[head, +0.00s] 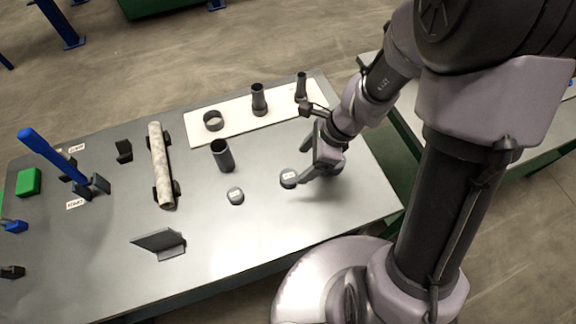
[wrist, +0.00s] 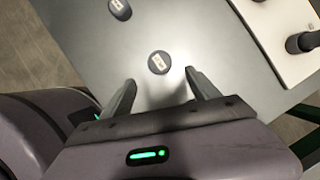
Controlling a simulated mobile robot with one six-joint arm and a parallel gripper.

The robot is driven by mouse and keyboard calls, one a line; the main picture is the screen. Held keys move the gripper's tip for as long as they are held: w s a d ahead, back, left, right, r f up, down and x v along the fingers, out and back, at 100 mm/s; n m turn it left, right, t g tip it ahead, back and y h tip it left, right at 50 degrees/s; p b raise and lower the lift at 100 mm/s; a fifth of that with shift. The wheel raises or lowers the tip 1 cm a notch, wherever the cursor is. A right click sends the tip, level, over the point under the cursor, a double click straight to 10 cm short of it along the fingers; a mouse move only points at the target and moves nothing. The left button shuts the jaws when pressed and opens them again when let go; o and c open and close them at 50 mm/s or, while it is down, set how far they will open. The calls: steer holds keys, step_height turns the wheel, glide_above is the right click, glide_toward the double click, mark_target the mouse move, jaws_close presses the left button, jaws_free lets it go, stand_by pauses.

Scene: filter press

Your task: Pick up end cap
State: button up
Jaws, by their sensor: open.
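Two small dark round end caps with pale labels on top lie on the grey table. The nearer end cap (head: 289,178) is beside my gripper (head: 303,163) in the head view. In the wrist view this end cap (wrist: 159,62) appears just beyond the fingertips, roughly centred between them. My gripper (wrist: 161,80) is open and nothing is between its fingers. The other end cap (head: 236,195) lies farther left; it also shows at the top edge of the wrist view (wrist: 120,9).
A white board (head: 238,122) at the back holds a ring (head: 213,120) and two upright dark fittings. A pale cylinder (head: 160,165) lies in holders to the left. An angled plate (head: 160,242) stands near the front.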

mark_target(290, 176)
steer(key=b+x, duration=0.4)
steer(key=x, duration=0.5)
steer(key=shift+a, duration=0.1)
steer(key=shift+r, duration=0.15)
steer(key=shift+c, duration=0.4)
steer(key=c, duration=1.3)
steer(key=shift+c, duration=0.2)
steer(key=shift+r, duration=0.1)
